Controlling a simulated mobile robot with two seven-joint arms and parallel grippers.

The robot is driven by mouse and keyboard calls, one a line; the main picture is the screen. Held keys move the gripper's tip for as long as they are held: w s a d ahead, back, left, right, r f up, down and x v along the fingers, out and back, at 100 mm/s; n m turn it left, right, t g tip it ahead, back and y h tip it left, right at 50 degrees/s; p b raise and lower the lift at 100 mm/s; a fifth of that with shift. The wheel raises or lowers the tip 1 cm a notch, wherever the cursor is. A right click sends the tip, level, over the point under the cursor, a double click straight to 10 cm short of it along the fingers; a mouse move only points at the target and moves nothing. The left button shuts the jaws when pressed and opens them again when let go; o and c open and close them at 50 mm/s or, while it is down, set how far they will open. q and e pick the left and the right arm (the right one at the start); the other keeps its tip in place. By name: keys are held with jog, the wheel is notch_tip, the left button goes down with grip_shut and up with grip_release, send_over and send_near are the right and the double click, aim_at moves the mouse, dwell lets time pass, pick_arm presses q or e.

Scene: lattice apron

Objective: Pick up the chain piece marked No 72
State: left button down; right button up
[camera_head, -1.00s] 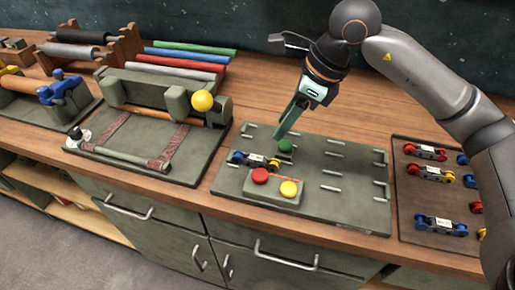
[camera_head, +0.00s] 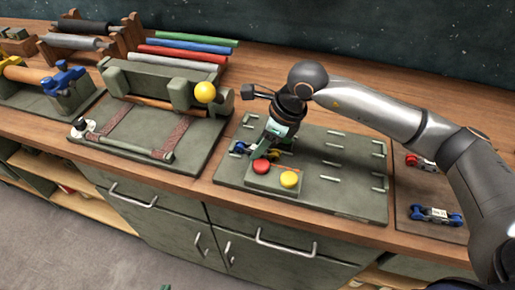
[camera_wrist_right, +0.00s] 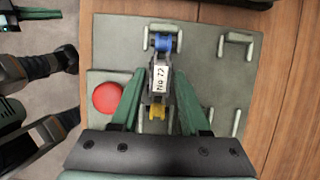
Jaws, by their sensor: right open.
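The chain piece marked No 72 (camera_wrist_right: 160,78) lies on the green board, with a blue end, a yellow end and a white label, in the right wrist view. In the head view only parts such as its blue end (camera_head: 240,148) show, as my right gripper (camera_head: 262,150) covers the rest. In the right wrist view the open green fingers of my right gripper (camera_wrist_right: 156,84) stand on either side of the piece, with gaps visible. My left gripper (camera_wrist_right: 42,20) is far off to the upper left in that view; its jaw state is unclear.
A small block with a red button (camera_head: 261,167) and a yellow button (camera_head: 289,179) stands close in front of the piece. Metal staples (camera_head: 334,147) rise from the green board (camera_head: 340,198). More chain pieces (camera_head: 436,215) lie on a brown board at right.

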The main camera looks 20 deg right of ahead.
grip_shut()
dwell(0.3)
jog(key=shift+r, duration=0.25)
